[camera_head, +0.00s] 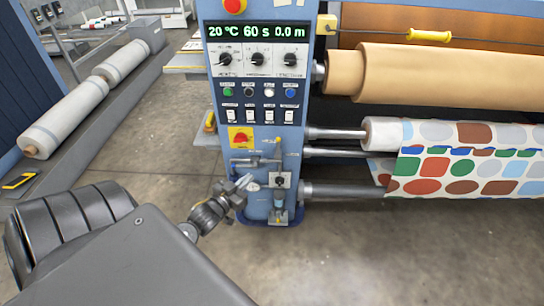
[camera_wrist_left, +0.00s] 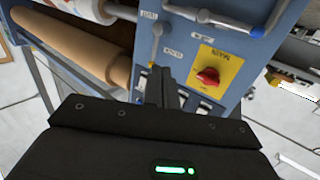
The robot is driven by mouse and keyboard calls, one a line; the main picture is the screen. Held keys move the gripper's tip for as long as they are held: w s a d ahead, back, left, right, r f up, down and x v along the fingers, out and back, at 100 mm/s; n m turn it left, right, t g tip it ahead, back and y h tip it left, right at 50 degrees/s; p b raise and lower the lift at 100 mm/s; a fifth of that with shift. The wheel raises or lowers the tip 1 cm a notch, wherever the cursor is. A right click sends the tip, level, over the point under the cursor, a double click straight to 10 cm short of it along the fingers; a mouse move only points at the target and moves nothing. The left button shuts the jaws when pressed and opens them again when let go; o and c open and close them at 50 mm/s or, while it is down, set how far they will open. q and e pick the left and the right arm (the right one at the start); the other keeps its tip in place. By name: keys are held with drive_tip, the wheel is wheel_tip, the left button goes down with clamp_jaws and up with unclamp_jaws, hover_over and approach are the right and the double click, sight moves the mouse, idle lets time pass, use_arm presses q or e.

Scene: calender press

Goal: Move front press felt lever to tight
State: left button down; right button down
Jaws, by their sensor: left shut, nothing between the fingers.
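A small lever (camera_head: 278,150) stands upright on the lower right of the blue machine column, under the switches. In the left wrist view, a slim grey lever (camera_wrist_left: 156,42) shows between small white labels, too blurred to read with certainty. My left gripper (camera_head: 244,182) is in front of the column's lower part, left of and below the lever. Its fingers (camera_wrist_left: 162,76) are shut and empty. My right gripper is not in view.
A horizontal handle (camera_head: 254,162) sits below the yellow plate with a red main switch (camera_head: 240,138). Rollers with tan cloth (camera_head: 450,78) and patterned fabric (camera_head: 465,170) extend right. A wrapped roll (camera_head: 75,112) lies at left. The floor (camera_head: 150,150) between is clear.

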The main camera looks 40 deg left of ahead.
sight(278, 147)
use_arm(q)
wheel_tip(278, 147, up, 3)
drive_tip(key=shift+w+d+f+t, duration=0.15)
drive_tip(key=shift+f+t, duration=0.05)
drive_tip(key=shift+t, duration=0.2)
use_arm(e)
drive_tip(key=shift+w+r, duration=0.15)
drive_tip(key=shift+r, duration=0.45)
use_arm(q)
drive_tip(key=shift+w, duration=0.1)
